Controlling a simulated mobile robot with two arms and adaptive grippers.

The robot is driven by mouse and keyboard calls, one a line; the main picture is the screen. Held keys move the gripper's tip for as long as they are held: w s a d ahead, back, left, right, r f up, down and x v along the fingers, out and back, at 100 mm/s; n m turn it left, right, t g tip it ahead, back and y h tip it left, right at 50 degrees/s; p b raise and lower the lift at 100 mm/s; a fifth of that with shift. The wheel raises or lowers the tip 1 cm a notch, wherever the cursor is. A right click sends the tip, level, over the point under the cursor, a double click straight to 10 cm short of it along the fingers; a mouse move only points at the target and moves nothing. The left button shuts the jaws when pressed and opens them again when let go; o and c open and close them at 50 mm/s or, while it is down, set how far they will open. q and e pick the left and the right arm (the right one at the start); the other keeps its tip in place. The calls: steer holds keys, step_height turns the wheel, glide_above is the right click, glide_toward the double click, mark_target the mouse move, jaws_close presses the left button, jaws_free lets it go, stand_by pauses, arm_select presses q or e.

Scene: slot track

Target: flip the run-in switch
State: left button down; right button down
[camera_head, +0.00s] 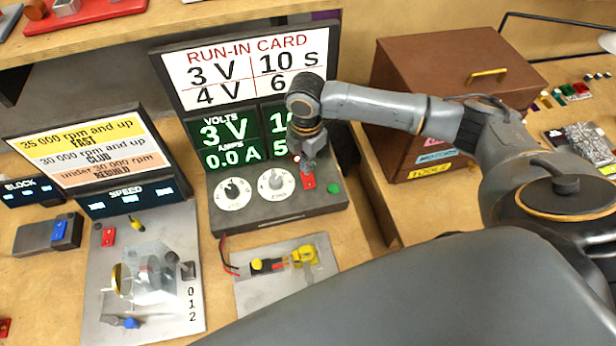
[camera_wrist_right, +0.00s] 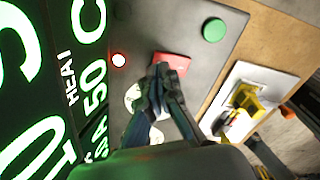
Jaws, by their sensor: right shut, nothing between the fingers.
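The run-in box (camera_head: 265,212) is a dark grey panel below a green display reading 3 V and 0.0 A. Its red switch (camera_head: 308,182) sits right of two white dials and left of a green button (camera_head: 333,188). My right gripper (camera_head: 309,164) is shut and empty, pointing down at the upper edge of the red switch. In the wrist view the fingertips (camera_wrist_right: 163,74) overlap the red switch plate (camera_wrist_right: 174,60) and hide part of it. I cannot tell whether they touch it. A small red lamp (camera_wrist_right: 118,60) glows beside it. My left gripper is not in view.
The run-in card (camera_head: 250,65) stands above the display. A grey plate (camera_head: 270,280) with a yellow clamp (camera_head: 305,256) lies in front. A speed rig (camera_head: 145,275) stands at left, a brown toolbox (camera_head: 440,75) at right behind my arm.

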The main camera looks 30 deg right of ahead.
steer(key=shift+f+b, duration=0.35)
steer(key=shift+f, duration=0.65)
stand_by(0.3)
steer(key=shift+r, duration=0.1)
step_height(320, 180, up, 7)
steer(key=p, duration=0.8)
stand_by(0.6)
